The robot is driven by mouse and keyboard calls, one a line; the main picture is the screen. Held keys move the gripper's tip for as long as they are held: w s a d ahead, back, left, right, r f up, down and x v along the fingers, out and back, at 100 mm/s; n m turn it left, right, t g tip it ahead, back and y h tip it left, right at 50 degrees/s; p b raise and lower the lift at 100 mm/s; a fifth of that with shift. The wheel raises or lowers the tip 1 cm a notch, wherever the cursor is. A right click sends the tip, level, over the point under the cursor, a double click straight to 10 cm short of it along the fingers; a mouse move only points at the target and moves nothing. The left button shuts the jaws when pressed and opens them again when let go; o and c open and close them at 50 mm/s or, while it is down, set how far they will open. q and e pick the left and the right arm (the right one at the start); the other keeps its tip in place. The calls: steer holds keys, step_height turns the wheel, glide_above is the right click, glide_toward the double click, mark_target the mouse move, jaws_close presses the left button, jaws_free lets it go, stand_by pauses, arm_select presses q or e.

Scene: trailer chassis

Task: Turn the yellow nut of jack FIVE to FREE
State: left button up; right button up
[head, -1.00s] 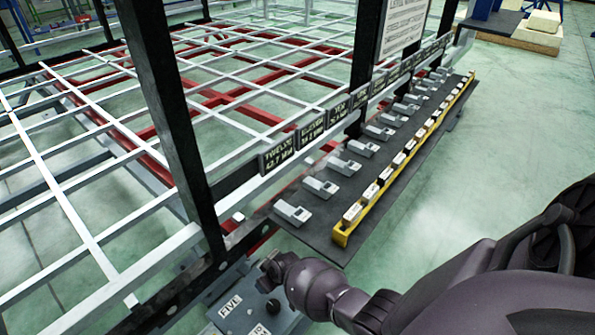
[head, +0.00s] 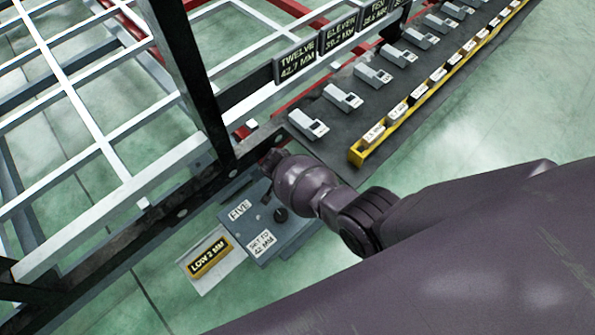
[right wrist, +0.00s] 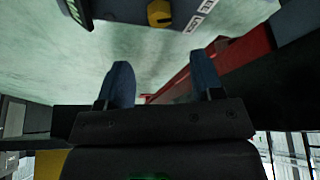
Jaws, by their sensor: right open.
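Jack FIVE's grey-blue box (head: 265,222) stands below the chassis side beam in the head view. No yellow nut can be made out in the head view. In the right wrist view, a round yellow part (right wrist: 159,13), possibly the nut, is at the top edge beside white labels. My right gripper (right wrist: 162,72) is open and empty, apart from it. In the head view its fingers are hidden near the beam. My left gripper is not in view.
A black shelf (head: 335,168) with several grey blocks and a yellow-edged rail (head: 358,152) of labelled pieces runs beside the chassis. A dark upright post (head: 190,80) and the white grid (head: 110,150) border the arm's left. A red beam (right wrist: 240,50) lies near the right fingers.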

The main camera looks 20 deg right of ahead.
steer(key=shift+m, duration=0.3)
steer(key=b+x, duration=0.1)
steer(key=x, duration=0.1)
steer(key=s+b+x, duration=0.1)
steer(key=x, duration=0.1)
steer(key=shift+a+f, duration=0.1)
steer(key=shift+f, duration=0.05)
steer(key=b+x, duration=0.3)
steer(key=x, duration=0.2)
steer(key=shift+w+f, duration=0.1)
steer(key=shift+f, duration=0.05)
steer(key=shift+w+f, duration=0.2)
steer(key=shift+f, duration=0.1)
steer(key=shift+w+d+f+b, duration=0.3)
steer(key=shift+w+b, duration=0.05)
steer(key=shift+b, duration=0.15)
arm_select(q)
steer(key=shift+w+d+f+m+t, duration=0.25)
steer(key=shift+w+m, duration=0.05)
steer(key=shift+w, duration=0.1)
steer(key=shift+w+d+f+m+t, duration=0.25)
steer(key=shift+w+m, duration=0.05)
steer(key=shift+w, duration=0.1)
arm_select(e)
steer(key=shift+w+r, duration=0.1)
